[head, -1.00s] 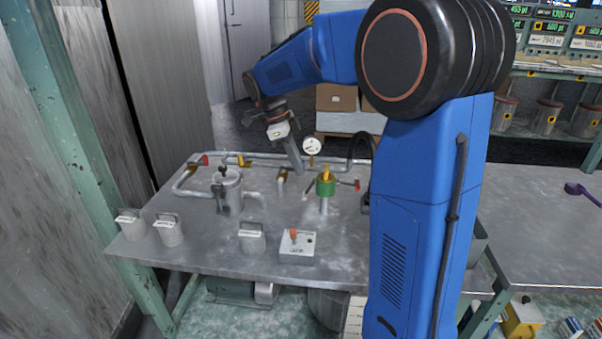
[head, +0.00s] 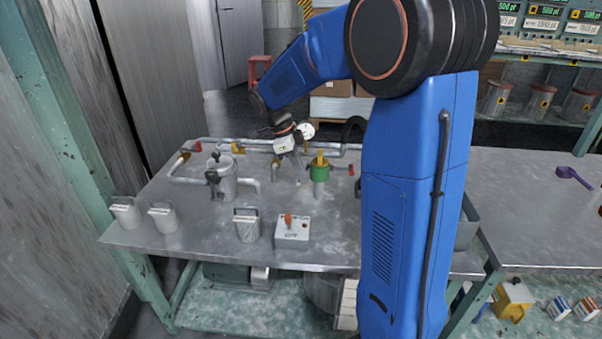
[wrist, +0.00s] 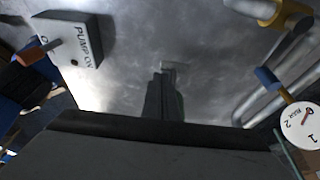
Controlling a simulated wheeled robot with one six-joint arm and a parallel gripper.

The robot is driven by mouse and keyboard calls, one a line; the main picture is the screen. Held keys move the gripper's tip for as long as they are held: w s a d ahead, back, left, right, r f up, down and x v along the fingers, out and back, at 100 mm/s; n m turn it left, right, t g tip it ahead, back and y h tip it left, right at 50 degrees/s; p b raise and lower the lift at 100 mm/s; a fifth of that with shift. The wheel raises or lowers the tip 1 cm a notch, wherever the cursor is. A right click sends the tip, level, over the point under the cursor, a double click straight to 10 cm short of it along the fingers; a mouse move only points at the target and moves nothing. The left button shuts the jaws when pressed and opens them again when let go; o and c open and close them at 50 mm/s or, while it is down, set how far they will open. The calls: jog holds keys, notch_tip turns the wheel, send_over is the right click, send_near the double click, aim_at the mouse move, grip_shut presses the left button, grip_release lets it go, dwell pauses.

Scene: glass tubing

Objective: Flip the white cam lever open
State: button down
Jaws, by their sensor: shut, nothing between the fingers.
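I cannot make out a white cam lever for certain in either view. My gripper (head: 300,178) points down over the pipework, just left of the green fitting with a yellow top (head: 320,170). In the wrist view my gripper (wrist: 168,74) shows as dark fingers closed together over the grey tabletop. A small pale piece (wrist: 176,65) shows just beyond the fingertips; I cannot tell what it is or whether they touch it. Nothing is held.
Pipes with red and yellow handles run along the table (head: 180,238). A clamped metal pot (head: 226,180) stands left, a white switch box (head: 292,228) in front. A dial gauge (wrist: 301,126) is close to the gripper.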

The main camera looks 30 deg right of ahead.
jog(key=shift+r+t+y, duration=0.15)
jog(key=shift+t+y, duration=0.25)
jog(key=shift+y, duration=0.3)
jog(key=t+y, duration=0.2)
jog(key=y, duration=0.1)
jog(key=shift+w+a+r, duration=0.1)
jog(key=shift+r, duration=0.25)
jog(key=t+y, duration=0.1)
jog(key=y, duration=0.1)
jog(key=r+t+y, duration=0.1)
jog(key=y, duration=0.1)
jog(key=shift+a+t, duration=0.1)
jog(key=shift+t, duration=0.3)
jog(key=shift+r, duration=0.3)
dwell(1.5)
jog(key=shift+r, duration=0.7)
jog(key=shift+r, duration=0.1)
